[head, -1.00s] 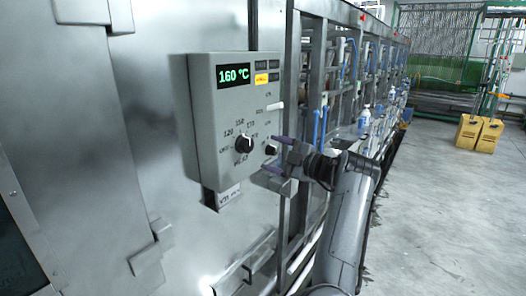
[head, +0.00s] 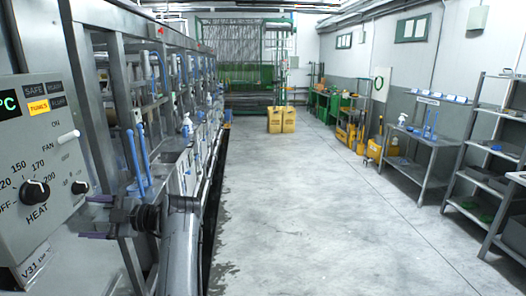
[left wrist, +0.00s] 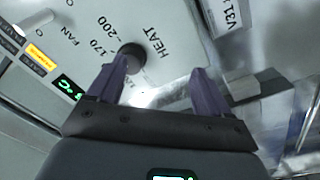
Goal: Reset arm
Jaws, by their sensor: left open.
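The grey control box (head: 40,165) is at the left edge of the head view, partly cut off. It carries a large black HEAT knob (head: 35,192), a smaller knob (head: 80,187) and a white fan switch (head: 68,136). My left gripper (head: 92,217) is open and appears empty at the box's right side, its purple fingers pointing left. In the left wrist view its spread fingers (left wrist: 159,70) face the panel; the left finger overlaps the edge of the black knob (left wrist: 132,55). I cannot tell whether they touch. My right gripper is out of view.
A metal machine frame (head: 110,120) with blue handles and bottles runs back behind my left arm. Yellow containers (head: 281,120) stand at the far end. A work table (head: 420,165) and shelves (head: 480,150) line the right wall. The grey floor (head: 310,210) between is clear.

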